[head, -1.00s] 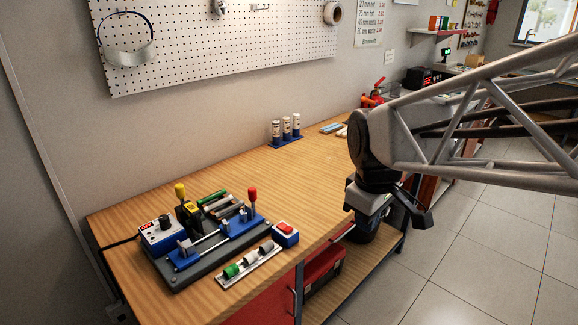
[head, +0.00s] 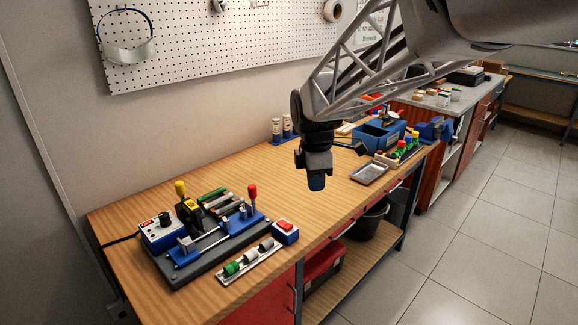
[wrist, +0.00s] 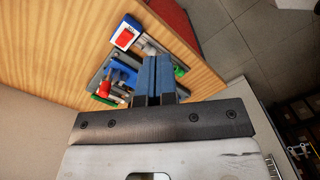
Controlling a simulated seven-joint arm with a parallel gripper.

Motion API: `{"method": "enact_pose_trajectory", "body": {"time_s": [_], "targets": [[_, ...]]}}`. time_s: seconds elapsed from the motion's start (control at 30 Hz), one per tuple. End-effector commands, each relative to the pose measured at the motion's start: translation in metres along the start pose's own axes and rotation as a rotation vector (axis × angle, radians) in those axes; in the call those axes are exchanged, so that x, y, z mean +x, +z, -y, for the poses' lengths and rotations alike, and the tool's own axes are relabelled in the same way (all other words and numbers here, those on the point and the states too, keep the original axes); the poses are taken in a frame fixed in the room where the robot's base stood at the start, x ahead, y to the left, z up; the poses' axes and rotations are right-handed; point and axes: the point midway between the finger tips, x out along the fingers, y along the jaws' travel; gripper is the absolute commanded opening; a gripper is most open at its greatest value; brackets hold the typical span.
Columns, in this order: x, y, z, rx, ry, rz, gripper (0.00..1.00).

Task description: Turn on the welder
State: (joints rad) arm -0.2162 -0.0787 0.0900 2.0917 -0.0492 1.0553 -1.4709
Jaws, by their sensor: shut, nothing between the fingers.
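The welder is a machine on a dark grey base (head: 205,262) at the front left of the bench, with blue slides, a yellow-knobbed lever and a red-knobbed lever. A blue-and-white control box (head: 160,232) with a black knob and a red display stands at its left. A small blue box with a red rocker switch (head: 285,229) sits at its right; the red switch also shows in the wrist view (wrist: 124,38). My gripper (head: 316,183) is shut and empty, pointing down above the bench, to the right of and above the switch box. Its blue fingers (wrist: 155,78) hide part of the welder in the wrist view.
A rail with green, white and grey fittings (head: 250,262) lies along the front edge. Several pipes (head: 213,196) lie behind the welder. A metal tray (head: 369,173) and blue crate (head: 380,138) are farther right. The bench middle is clear.

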Motion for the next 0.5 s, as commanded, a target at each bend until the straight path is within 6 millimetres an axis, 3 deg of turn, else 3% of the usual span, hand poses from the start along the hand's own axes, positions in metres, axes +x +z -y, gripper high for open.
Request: {"method": "enact_pose_trajectory", "body": {"time_s": [0.5], "targets": [[0.030,-0.047,-0.079,-0.473,-0.068,0.005,0.00]]}}
